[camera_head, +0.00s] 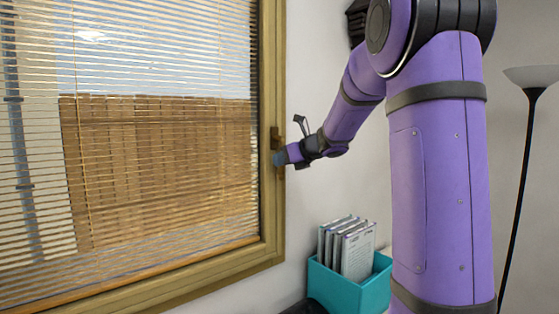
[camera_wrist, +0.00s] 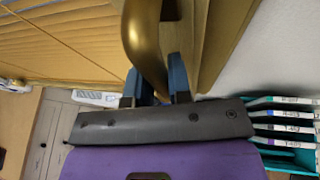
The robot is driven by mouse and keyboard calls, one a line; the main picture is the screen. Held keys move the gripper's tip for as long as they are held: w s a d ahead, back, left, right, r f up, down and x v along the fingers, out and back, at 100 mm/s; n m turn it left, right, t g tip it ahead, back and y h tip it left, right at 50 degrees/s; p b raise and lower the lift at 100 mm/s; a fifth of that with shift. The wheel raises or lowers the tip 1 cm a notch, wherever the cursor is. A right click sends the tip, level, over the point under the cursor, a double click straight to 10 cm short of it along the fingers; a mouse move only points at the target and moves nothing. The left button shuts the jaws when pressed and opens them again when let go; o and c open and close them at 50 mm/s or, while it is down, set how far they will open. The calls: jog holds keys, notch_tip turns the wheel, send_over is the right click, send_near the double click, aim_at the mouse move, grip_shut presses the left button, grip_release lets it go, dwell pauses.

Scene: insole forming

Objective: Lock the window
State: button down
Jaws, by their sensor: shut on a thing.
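The window (camera_head: 272,215) has a wooden frame and fills the left of the head view, with lowered blinds (camera_head: 160,150) across it. A brass-coloured handle (camera_wrist: 145,45) on the window frame curves down between my gripper's fingers in the wrist view. In the head view the handle's base (camera_head: 276,135) shows on the right side of the frame. My gripper (camera_wrist: 158,82) has its two blue fingers on either side of the handle and is shut on it. My gripper also shows in the head view (camera_head: 279,158), against the right side of the frame. The fingertips' contact is partly hidden by the handle.
A teal box (camera_head: 345,290) with several upright folders (camera_head: 357,250) stands below right of the window; it also shows in the wrist view (camera_wrist: 285,155). A floor lamp (camera_head: 524,150) stands at the far right. Bare wall lies right of the window.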

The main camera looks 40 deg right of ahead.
jog(key=shift+d+n+h, duration=0.25)
jog(key=shift+n+h, duration=0.05)
dwell(0.4)
jog(key=c, duration=1.1)
grip_release()
jog(key=v, duration=1)
jog(key=shift+s+r, duration=0.2)
jog(key=shift+s, duration=0.15)
